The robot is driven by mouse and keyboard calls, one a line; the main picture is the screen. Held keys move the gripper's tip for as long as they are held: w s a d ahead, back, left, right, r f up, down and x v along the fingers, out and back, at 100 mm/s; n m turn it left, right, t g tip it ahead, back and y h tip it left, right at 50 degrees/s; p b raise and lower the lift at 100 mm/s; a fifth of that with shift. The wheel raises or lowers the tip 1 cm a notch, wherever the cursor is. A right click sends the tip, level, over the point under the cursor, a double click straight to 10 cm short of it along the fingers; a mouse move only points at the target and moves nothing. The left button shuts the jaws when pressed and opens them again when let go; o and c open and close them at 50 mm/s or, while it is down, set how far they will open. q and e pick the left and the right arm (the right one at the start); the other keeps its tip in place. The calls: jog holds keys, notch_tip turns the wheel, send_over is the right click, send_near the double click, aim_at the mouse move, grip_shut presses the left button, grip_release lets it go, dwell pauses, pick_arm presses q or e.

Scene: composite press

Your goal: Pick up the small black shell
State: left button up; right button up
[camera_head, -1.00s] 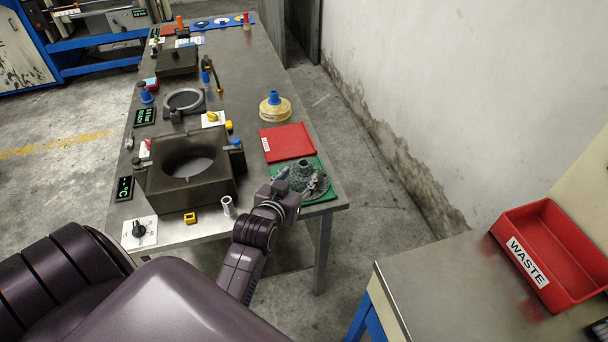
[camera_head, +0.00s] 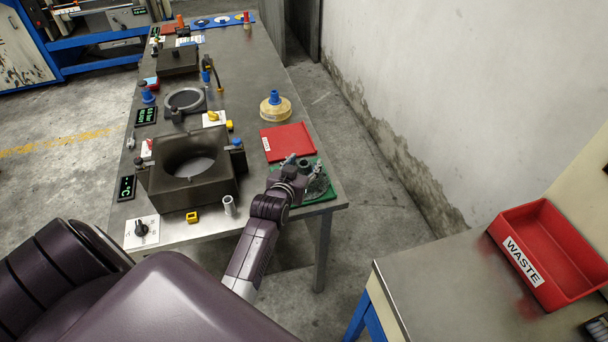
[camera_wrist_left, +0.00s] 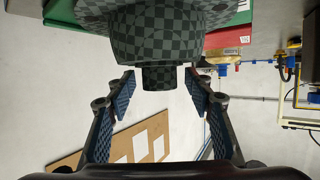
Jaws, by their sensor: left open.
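The small black shell (camera_head: 318,186) is dark, round and checkered, with a short knob on top. It sits on the green mat (camera_head: 325,197) at the near right corner of the metal table, partly hidden by my left gripper (camera_head: 304,165). In the left wrist view the shell (camera_wrist_left: 155,38) fills the top middle, and its knob (camera_wrist_left: 159,77) points toward me. The left gripper (camera_wrist_left: 161,86) is open, one finger on each side of the knob, with gaps visible. My right gripper is not in view.
A red tray (camera_head: 288,141) lies just behind the green mat. A dark block mould (camera_head: 160,194) stands to the left, with a small metal cylinder (camera_head: 229,205) near the front edge. A red waste bin (camera_head: 546,236) sits on a separate bench at right.

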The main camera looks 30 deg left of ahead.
pick_arm(q)
grip_shut()
dwell(0.3)
jog(key=shift+r, duration=0.2)
